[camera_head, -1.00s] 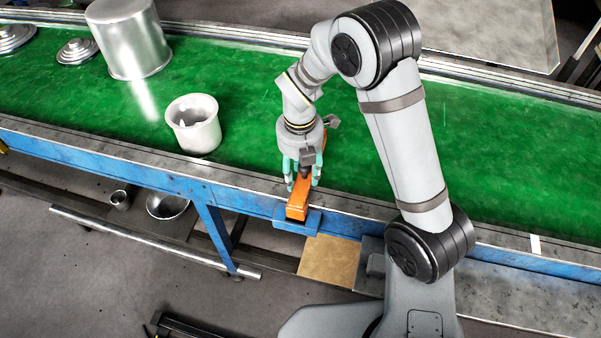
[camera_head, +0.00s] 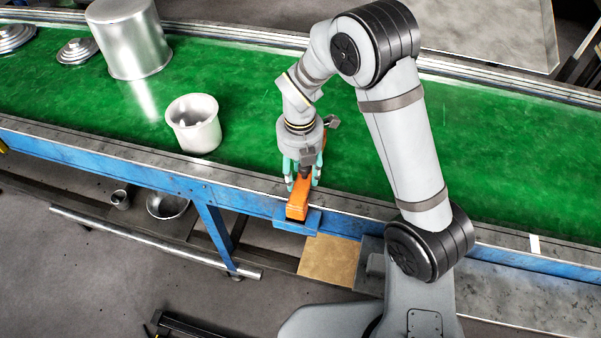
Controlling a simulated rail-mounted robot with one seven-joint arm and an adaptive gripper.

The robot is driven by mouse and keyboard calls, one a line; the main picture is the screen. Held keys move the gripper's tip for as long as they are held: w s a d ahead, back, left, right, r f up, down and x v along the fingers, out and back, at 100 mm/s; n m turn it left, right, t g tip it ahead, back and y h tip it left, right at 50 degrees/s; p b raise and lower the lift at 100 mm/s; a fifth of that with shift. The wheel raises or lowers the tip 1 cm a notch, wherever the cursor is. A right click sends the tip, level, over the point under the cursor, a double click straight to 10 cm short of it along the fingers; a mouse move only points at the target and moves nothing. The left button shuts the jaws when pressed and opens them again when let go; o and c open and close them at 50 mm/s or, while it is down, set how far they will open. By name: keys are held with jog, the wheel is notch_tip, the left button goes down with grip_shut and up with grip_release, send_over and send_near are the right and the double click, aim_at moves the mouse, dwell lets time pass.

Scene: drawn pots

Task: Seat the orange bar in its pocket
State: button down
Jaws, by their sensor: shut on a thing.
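The orange bar (camera_head: 298,205) is at the front edge of the green belt, its near end over a blue block (camera_head: 312,222) on the table's front side. My gripper (camera_head: 303,181) is shut on the bar's far part, with a teal finger on each side. The bar's far end is partly hidden by my gripper. The blue block seems to be where the pocket is, but its inside is hidden under the bar. I cannot tell whether the bar is seated in it or resting on top.
A small open metal pot (camera_head: 195,125) stands on the green belt (camera_head: 240,90) left of my gripper. A large pot (camera_head: 130,45) and lids (camera_head: 77,50) are farther back left. A tan board (camera_head: 329,261) lies below the front edge. The belt on the right is clear.

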jog(key=shift+f+b, duration=1.7)
jog(key=shift+f, duration=0.4)
jog(key=shift+s, duration=0.15)
dwell(0.4)
jog(key=shift+r, duration=0.1)
jog(key=shift+r+p, duration=0.45)
jog(key=shift+p, duration=0.15)
jog(key=shift+r+p, duration=2.3)
jog(key=shift+r, duration=0.3)
